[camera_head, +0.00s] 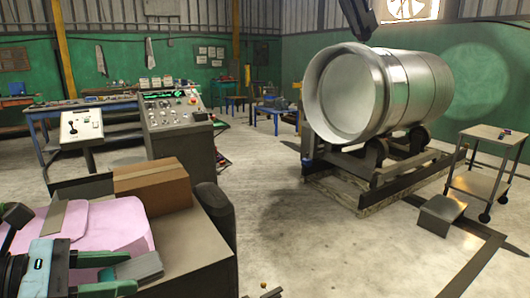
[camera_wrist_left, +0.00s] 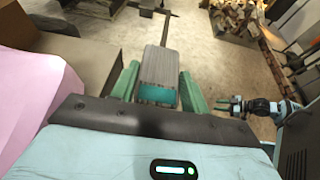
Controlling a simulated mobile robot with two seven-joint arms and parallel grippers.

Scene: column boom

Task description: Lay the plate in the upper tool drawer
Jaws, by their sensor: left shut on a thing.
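My left gripper (camera_head: 118,272) is at the bottom left of the head view, above the pink sheet's near edge. Its green fingers are shut on a flat grey plate (camera_head: 142,267), which sticks out beyond them. The wrist view shows the plate (camera_wrist_left: 158,66) between the two green fingers (camera_wrist_left: 158,88), with floor beyond it. My right gripper (camera_wrist_left: 235,103) shows small at the right of the wrist view; its finger gap is too small to judge. I cannot make out the upper tool drawer in either view.
A control console (camera_head: 178,125) stands behind. A large metal drum (camera_head: 400,90) rests on a stand at right, near a small trolley (camera_head: 480,183). Open floor lies between.

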